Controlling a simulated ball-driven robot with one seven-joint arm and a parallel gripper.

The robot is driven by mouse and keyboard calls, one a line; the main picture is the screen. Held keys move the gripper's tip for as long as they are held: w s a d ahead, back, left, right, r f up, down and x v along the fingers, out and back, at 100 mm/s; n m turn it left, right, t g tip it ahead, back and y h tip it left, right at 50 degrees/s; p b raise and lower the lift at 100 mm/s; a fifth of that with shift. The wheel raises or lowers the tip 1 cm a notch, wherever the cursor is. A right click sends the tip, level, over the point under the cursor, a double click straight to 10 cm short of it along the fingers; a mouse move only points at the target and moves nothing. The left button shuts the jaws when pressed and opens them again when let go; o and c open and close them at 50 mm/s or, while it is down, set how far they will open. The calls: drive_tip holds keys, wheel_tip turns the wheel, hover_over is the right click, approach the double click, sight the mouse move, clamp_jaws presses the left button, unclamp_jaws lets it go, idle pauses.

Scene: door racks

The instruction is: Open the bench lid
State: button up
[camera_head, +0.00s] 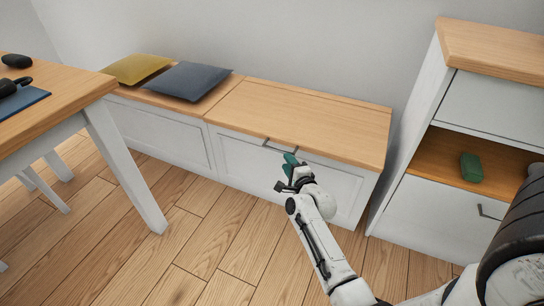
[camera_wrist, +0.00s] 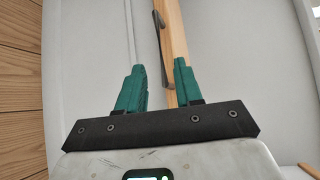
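The bench lid (camera_head: 300,117) is the light wood top on the right section of the white bench (camera_head: 338,192), and it lies flat and closed. A thin dark handle (camera_head: 279,147) sits at the lid's front edge. My gripper (camera_head: 290,163) is just in front of the handle, with green fingers. In the wrist view, the fingers of my gripper (camera_wrist: 160,76) are apart. The wooden lid edge (camera_wrist: 176,40) and the dark handle (camera_wrist: 160,42) show beyond and between the fingertips. I cannot tell whether the fingers touch the handle.
A yellow cushion (camera_head: 136,69) and a blue-grey cushion (camera_head: 188,80) lie on the bench's left section. A wooden table (camera_head: 75,95) with white legs stands at the left. A white cabinet (camera_head: 430,205) holding a green block (camera_head: 471,167) stands right. Floor before the bench is clear.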

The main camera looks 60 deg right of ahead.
sight(278, 150)
drive_tip(key=shift+b+x, duration=2.55)
drive_tip(key=shift+x, duration=2.2)
drive_tip(key=shift+c, duration=0.2)
clamp_jaws()
